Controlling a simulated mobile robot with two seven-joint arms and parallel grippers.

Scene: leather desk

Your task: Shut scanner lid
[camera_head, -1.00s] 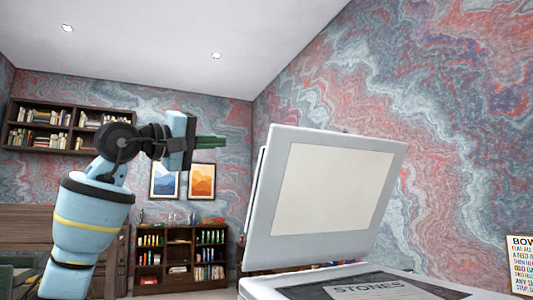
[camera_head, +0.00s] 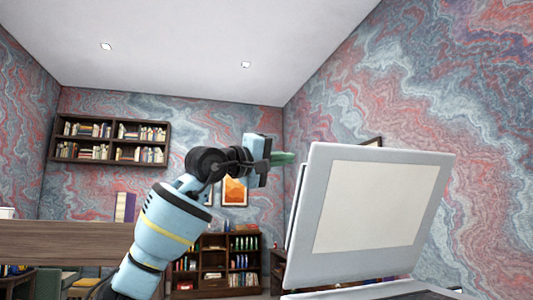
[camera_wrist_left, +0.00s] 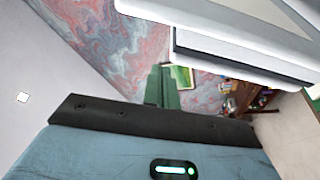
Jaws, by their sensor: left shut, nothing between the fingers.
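The scanner lid (camera_head: 378,205) stands raised, tilted back a little, its pale inner pad facing my head camera. The scanner's base (camera_head: 370,290) shows only as a strip along the bottom edge. My left gripper (camera_head: 283,158) is shut and empty, at the left of the lid's upper left corner. In the left wrist view the green fingers (camera_wrist_left: 162,87) are together, and the lid's edge (camera_wrist_left: 235,45) crosses the upper right, apart from them in the picture. Whether the fingers touch the lid cannot be told. My right gripper is not in view.
A wall shelf with books (camera_head: 108,140) hangs at the back left. A low bookcase (camera_head: 222,262) stands behind my left arm. A wooden panel (camera_head: 60,243) is at the left. The space above the lid looks clear.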

